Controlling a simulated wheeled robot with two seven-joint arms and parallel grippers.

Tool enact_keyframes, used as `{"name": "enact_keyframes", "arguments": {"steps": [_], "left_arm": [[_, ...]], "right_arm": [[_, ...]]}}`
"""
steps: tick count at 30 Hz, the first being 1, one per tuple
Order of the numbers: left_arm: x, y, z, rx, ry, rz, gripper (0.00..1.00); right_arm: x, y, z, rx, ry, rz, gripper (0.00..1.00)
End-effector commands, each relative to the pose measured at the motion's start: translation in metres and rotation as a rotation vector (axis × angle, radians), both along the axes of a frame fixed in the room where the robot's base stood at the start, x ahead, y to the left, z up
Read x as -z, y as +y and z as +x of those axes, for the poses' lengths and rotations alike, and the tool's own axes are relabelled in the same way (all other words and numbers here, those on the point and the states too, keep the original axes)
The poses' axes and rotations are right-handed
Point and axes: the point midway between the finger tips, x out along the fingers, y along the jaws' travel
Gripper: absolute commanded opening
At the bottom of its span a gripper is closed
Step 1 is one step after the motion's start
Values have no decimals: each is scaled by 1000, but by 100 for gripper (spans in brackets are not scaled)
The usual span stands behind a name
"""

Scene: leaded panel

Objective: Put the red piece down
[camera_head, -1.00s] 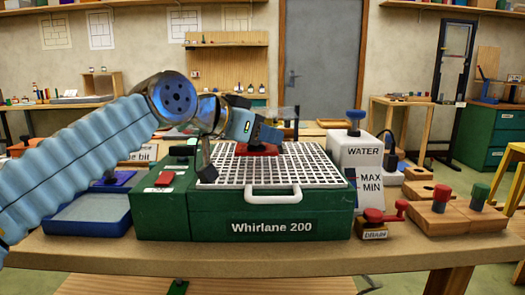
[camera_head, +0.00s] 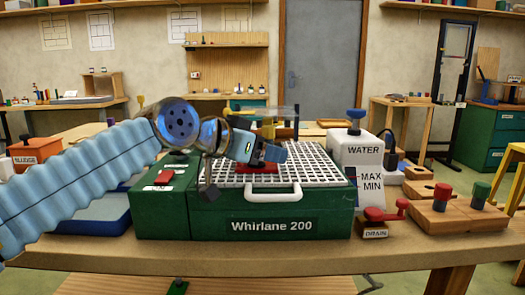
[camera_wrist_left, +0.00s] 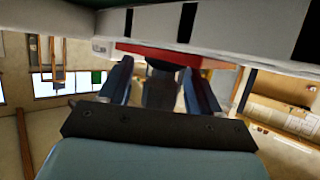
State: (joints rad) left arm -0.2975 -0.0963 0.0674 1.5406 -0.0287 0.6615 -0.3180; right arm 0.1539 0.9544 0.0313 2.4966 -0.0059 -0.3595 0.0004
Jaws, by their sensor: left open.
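The flat red piece (camera_head: 257,167) is at the white grid (camera_head: 315,165) on top of the green Whirlane 200 machine (camera_head: 270,215), near the front handle. My left gripper (camera_head: 276,152) is over the grid beside the red piece and partly covers it. In the left wrist view, the red piece (camera_wrist_left: 160,53) shows as a strip against the grid surface. The open fingers of my left gripper (camera_wrist_left: 160,88) stand on either side of a dark block next to the red piece. Whether the fingers touch it is unclear. My right gripper is not in view.
The white water tank (camera_head: 357,160) stands right of the machine, with the red drain tap (camera_head: 385,213) in front. A blue tray (camera_head: 90,218) is at left. A clear plate on a post (camera_head: 268,115) rises behind.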

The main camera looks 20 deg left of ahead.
Motion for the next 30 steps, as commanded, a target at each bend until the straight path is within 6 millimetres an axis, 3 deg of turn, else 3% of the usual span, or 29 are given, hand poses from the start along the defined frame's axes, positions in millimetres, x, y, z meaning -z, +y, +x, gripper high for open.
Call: {"name": "enact_keyframes", "arguments": {"steps": [5, 21, 30], "left_arm": [[-5, 2, -3, -1, -2, -1, 63], [-45, 49, -89, -1, -2, -1, 63], [-49, 54, -98, 0, 0, 0, 63]], "right_arm": [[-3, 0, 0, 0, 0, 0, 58], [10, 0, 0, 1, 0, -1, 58], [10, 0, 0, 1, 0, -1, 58]]}}
